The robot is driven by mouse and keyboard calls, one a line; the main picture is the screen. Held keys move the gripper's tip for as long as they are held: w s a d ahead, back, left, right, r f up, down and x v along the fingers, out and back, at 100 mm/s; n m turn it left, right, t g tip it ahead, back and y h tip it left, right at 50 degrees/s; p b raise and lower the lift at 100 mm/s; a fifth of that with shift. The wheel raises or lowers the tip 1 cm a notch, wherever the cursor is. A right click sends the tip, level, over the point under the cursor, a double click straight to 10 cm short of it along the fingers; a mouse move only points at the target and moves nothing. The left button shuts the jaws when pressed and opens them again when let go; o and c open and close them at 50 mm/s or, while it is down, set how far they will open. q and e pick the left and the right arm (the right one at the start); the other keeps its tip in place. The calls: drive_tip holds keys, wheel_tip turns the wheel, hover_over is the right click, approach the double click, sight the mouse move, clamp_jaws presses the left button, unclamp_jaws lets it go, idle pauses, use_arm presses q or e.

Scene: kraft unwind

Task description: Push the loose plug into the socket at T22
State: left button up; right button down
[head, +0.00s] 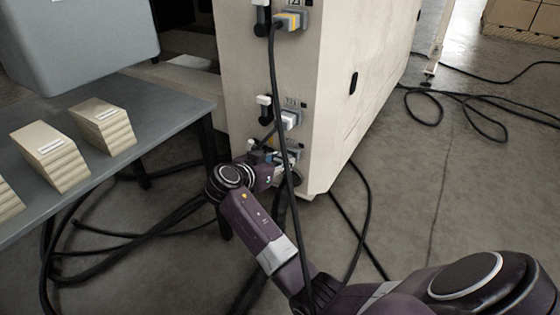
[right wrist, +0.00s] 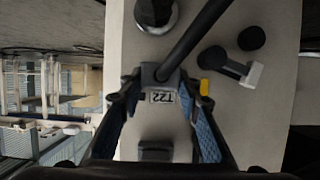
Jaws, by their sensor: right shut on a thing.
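My right arm reaches in from the lower right of the head view, and my right gripper (head: 276,168) is at the lowest socket area on the cream machine's panel. In the right wrist view the blue-padded fingers of the right gripper (right wrist: 162,90) are shut on a grey plug (right wrist: 152,74) with a thick black cable. The upside-down label T22 (right wrist: 162,97) shows on the panel between the fingers. The T22 socket is hidden by the plug and fingers, so I cannot tell whether the plug is seated. My left gripper is not in view.
Above the gripper, a middle plug (head: 290,120) and a top plug (head: 290,20) sit on the machine (head: 340,90). A black-and-white lever (right wrist: 236,68) is beside the held plug. A black cable (head: 280,100) hangs across the panel. A grey table (head: 180,100) stands left.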

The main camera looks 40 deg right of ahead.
sight(281, 129)
drive_tip(key=shift+w+d, duration=0.1)
drive_tip(key=shift+d, duration=0.15)
idle(0.7)
drive_tip(key=c, duration=1.3)
unclamp_jaws()
wheel_tip(281, 129, up, 9)
drive_tip(key=shift+r, duration=0.65)
